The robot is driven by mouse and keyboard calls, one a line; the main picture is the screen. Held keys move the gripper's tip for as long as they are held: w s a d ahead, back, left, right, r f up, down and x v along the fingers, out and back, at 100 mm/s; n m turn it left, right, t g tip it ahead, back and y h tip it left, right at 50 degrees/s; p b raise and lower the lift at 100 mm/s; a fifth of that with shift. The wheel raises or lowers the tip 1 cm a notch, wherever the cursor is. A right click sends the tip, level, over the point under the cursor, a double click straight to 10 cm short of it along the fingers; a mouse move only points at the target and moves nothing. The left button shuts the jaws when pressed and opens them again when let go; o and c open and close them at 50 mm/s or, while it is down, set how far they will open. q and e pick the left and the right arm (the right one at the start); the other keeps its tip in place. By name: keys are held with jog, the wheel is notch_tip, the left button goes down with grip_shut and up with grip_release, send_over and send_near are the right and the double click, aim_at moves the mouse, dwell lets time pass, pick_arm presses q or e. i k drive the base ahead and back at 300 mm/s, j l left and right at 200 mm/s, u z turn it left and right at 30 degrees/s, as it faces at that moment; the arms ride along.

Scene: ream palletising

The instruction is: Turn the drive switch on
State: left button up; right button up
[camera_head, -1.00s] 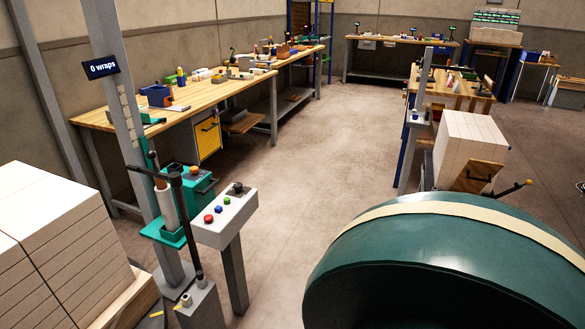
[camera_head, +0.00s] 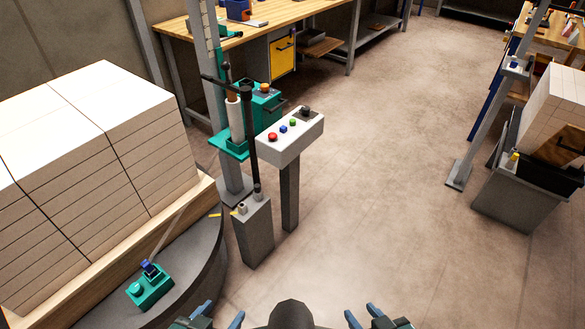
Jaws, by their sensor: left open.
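A pale grey control box (camera_head: 285,146) stands on a post near the middle of the view. Its sloped top carries a red button (camera_head: 272,136), a blue button (camera_head: 283,129), a green button (camera_head: 292,122) and a black knob (camera_head: 306,111). No label is readable, so I cannot tell which control is the drive switch, or its setting. My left gripper (camera_head: 222,313) is at the bottom edge, fingers apart and empty. My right gripper (camera_head: 362,314) is also at the bottom edge, fingers apart and empty. Both are well away from the control box.
White ream stacks (camera_head: 95,150) stand on a wooden pallet (camera_head: 125,245) over a dark round turntable (camera_head: 205,265) at left. A small teal device (camera_head: 150,288) sits on its edge. A grey pedestal (camera_head: 254,235) and teal wrap carriage (camera_head: 262,103) flank the control box.

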aim_at(305, 110)
jog(key=i+l, duration=1.1)
jog(key=i+j+u, duration=0.05)
jog(key=i, duration=0.05)
